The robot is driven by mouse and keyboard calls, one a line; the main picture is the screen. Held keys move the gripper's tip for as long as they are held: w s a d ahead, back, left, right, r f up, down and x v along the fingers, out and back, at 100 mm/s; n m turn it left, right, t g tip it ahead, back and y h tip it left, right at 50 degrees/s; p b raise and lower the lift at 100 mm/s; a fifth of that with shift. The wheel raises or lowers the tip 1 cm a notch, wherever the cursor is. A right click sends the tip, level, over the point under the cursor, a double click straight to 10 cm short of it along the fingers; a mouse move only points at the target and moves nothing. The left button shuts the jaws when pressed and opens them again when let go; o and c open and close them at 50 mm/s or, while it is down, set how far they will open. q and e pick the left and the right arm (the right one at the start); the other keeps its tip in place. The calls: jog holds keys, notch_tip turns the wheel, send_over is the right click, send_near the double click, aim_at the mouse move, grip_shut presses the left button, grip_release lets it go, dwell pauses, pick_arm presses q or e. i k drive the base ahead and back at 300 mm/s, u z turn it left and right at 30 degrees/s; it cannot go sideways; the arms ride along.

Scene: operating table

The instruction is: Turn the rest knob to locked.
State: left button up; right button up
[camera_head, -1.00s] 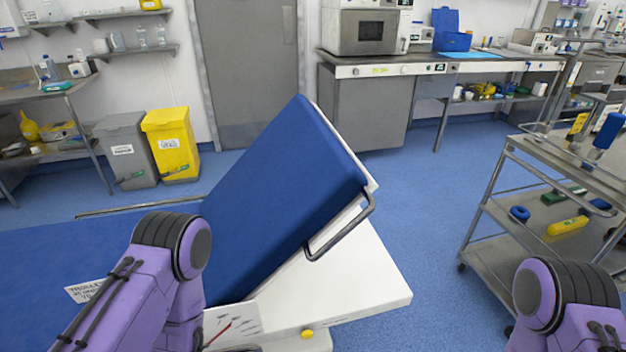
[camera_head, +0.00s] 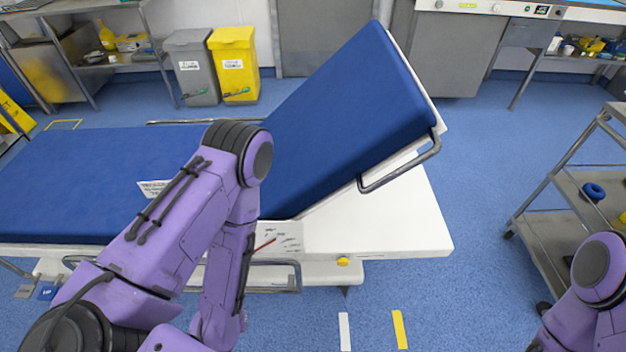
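The operating table has a flat blue mattress section (camera_head: 80,180) on the left and a raised blue backrest (camera_head: 345,110) tilted up to the right. A small yellow knob (camera_head: 343,261) sits on the white side of the table below the backrest. Left of it is a white panel (camera_head: 283,238) with a red pointer and small markings too small to read. My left arm stands in front of the table, left of the panel, and hides part of it. My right arm is at the lower right edge, apart from the table. Neither gripper shows.
A metal trolley (camera_head: 560,195) with shelves stands at the right, near my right arm. A metal rail (camera_head: 405,170) juts from the backrest's side. Yellow (camera_head: 233,65) and grey (camera_head: 190,68) bins stand behind. Floor between table and trolley is clear.

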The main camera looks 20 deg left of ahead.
aim_at(343, 261)
jog(key=u, duration=1.4)
jog(key=k, duration=0.9)
jog(key=z, duration=1.15)
jog(key=i, duration=0.5)
jog(key=u, duration=0.05)
